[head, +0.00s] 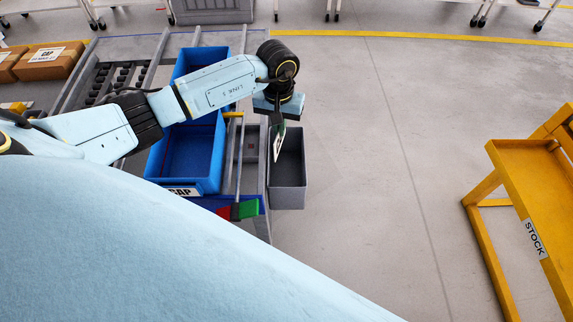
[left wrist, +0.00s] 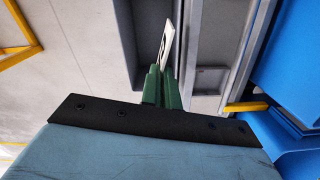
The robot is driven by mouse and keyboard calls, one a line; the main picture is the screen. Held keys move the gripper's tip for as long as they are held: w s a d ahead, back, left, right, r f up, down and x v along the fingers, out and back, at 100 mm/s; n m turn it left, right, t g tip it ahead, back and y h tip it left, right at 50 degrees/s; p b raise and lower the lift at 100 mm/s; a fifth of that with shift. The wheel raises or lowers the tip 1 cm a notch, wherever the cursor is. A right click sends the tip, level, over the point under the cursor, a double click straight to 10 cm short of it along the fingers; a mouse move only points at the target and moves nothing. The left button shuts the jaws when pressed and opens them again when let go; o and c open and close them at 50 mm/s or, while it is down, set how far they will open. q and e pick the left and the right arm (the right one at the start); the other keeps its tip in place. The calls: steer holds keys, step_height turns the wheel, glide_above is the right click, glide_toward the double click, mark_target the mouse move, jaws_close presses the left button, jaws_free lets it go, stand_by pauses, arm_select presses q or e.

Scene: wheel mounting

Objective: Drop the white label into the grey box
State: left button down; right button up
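The white label (head: 277,148) is a thin card seen nearly edge-on, hanging below my left gripper (head: 280,127) in the head view. In the left wrist view the label (left wrist: 168,45) stands out from between the green fingers of my left gripper (left wrist: 161,80), which are closed on it. The grey box (head: 289,172) is an open bin at the right end of the rack. The label is over the left part of its opening in the head view. The box's grey wall (left wrist: 190,45) also shows in the left wrist view. My right gripper is not in view.
A blue bin (head: 190,150) marked CAP stands left of the grey box. Red and green pieces (head: 237,211) sit at the rack's front edge. A yellow STOCK cart (head: 530,175) stands far right, with clear floor between.

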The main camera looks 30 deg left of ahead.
arm_select(q)
steer(key=shift+f, duration=0.45)
steer(key=c, duration=1.6)
jaws_free()
steer(key=shift+r, duration=0.1)
step_height(320, 180, up, 13)
steer(key=shift+r+b, duration=0.15)
steer(key=shift+b, duration=0.3)
